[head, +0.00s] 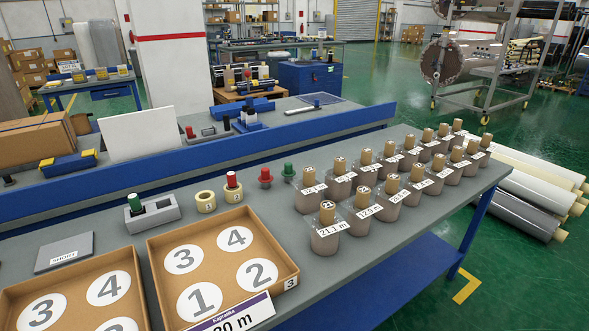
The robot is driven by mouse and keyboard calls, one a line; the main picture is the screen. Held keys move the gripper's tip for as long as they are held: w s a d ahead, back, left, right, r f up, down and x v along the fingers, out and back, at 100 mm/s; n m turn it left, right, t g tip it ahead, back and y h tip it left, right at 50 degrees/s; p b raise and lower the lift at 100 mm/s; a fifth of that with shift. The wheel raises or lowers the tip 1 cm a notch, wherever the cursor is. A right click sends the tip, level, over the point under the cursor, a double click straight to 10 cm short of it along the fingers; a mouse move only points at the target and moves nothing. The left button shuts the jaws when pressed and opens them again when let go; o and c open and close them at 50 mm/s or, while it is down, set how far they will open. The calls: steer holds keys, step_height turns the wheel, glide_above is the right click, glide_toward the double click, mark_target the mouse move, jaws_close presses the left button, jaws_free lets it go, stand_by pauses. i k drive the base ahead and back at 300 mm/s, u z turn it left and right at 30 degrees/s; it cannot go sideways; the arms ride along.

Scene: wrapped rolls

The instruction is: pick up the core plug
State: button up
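Several plug-like pieces stand on the grey table; which one is the core plug is not marked. A red plug (265,176) and a green plug (288,171) stand by themselves near the middle, left of the wrapped rolls. Another red-topped plug (231,179) stands upright in or on a small cream ring. A green-topped plug (134,203) stands at the left end of a grey slotted block (154,213). My gripper is not in view.
Wrapped rolls (325,240) with brown cores and length labels stand in two rows at right. Two numbered cardboard trays (291,262) lie in front. A cream ring (205,201) and a grey plate (64,251) lie left. A blue rail (250,147) runs behind.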

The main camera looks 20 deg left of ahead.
mark_target(288, 174)
steer(key=z, duration=0.05)
steer(key=i, duration=0.9)
steer(key=u, duration=1.4)
